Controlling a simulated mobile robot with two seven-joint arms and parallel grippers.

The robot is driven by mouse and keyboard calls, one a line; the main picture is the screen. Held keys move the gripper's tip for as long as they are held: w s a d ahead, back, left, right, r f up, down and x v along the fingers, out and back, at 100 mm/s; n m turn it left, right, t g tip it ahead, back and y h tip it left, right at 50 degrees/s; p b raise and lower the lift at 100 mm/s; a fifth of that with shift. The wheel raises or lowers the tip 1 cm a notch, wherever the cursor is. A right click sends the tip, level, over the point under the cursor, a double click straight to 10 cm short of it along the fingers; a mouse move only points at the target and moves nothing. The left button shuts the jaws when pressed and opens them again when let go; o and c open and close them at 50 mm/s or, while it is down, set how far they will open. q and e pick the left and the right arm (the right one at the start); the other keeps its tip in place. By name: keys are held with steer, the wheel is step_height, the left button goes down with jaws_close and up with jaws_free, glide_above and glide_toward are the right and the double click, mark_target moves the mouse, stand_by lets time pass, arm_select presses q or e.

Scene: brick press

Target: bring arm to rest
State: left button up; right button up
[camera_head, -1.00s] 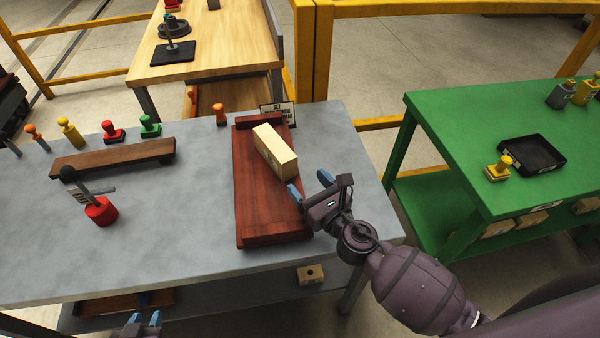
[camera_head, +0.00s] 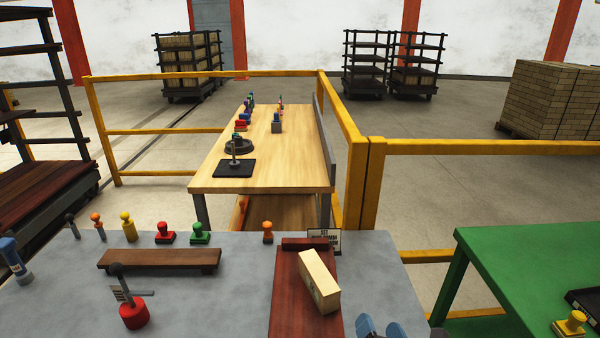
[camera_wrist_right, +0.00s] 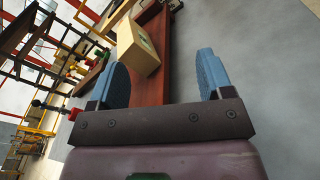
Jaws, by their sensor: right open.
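My right gripper (camera_head: 381,327) shows only its blue fingertips at the bottom edge of the head view, just right of the reddish wooden board (camera_head: 290,312). In the right wrist view its two blue fingers (camera_wrist_right: 159,78) stand wide apart with nothing held between them. A pale brick (camera_head: 318,284) lies at a slant on the board, apart from the fingers. The brick also shows in the wrist view (camera_wrist_right: 137,45), beyond the left finger. My left gripper is not in the head view.
The grey table (camera_head: 225,285) carries a dark wooden rack (camera_head: 160,259), several coloured stamps and a red-based stand (camera_head: 134,315). A green table (camera_head: 490,260) stands to the right across a gap. A yellow rail (camera_head: 480,147) and a light wooden table (camera_head: 265,155) are behind.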

steer(key=s+d+m+g+h, duration=0.2)
steer(key=s+d+m, duration=0.1)
steer(key=m, duration=0.2)
steer(key=s+d+f+m+g+h, duration=0.1)
steer(key=s+d+m+g, duration=0.1)
steer(key=m, duration=0.4)
steer(key=s+d+f+m+g+h, duration=0.1)
steer(key=s+d+m+g+h, duration=0.1)
steer(key=m, duration=0.4)
steer(key=shift+s+d+f+h, duration=0.15)
steer(key=shift+s+d, duration=0.3)
steer(key=shift+d, duration=0.25)
steer(key=shift+s+d+f+h, duration=0.15)
steer(key=shift+s+d, duration=0.25)
steer(key=shift+d, duration=0.25)
steer(key=s+d+m+g+y, duration=0.25)
steer(key=s+m+g, duration=0.55)
steer(key=s+m, duration=0.7)
steer(key=w+f+n+t, duration=0.1)
steer(key=w+f+t, duration=0.2)
steer(key=f+t, duration=0.1)
steer(key=w+a+f+n+t+y, duration=0.1)
steer(key=w+f+t, duration=0.2)
steer(key=f, duration=0.4)
steer(key=shift+w+t, duration=0.3)
steer(key=shift+t, duration=0.3)
